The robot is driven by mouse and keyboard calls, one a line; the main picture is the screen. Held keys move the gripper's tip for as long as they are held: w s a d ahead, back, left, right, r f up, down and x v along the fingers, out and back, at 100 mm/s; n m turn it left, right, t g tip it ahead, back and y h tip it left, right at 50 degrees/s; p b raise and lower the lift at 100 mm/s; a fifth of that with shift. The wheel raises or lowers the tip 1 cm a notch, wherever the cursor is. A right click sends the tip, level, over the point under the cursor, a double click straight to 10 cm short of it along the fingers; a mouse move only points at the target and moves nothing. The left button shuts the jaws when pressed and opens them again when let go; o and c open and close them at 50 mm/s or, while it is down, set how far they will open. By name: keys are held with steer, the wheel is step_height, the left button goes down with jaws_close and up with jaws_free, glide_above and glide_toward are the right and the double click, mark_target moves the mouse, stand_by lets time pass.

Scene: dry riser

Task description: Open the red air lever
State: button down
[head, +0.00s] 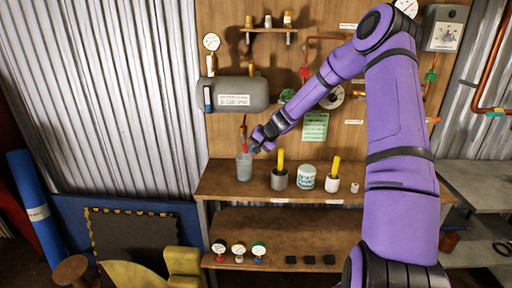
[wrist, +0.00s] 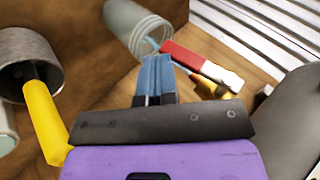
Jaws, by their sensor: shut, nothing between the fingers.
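The red air lever (wrist: 195,58) shows in the wrist view just right of my gripper's blue fingertips (wrist: 157,75). It is a red bar with a white end, beside brass fittings (wrist: 207,90). In the head view a small part of the red lever (head: 244,147) shows below the grey tank, above a clear jar (head: 244,170). My gripper (head: 256,147) is shut and empty beside it. The fingertips look very close to the lever; I cannot tell whether they touch.
The grey tank (head: 235,94) hangs on the wooden back panel. The clear jar (wrist: 138,28), a grey cup with a yellow handle (head: 279,180), and two white containers (head: 306,178) (head: 332,183) stand on the wooden bench (head: 225,192). A corrugated metal wall (head: 105,100) is at the left.

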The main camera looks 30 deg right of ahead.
steer(key=shift+w+a+f, duration=0.25)
steer(key=shift+a+f, duration=0.1)
stand_by(0.4)
steer(key=v, duration=1.1)
steer(key=shift+a, duration=0.15)
stand_by(0.4)
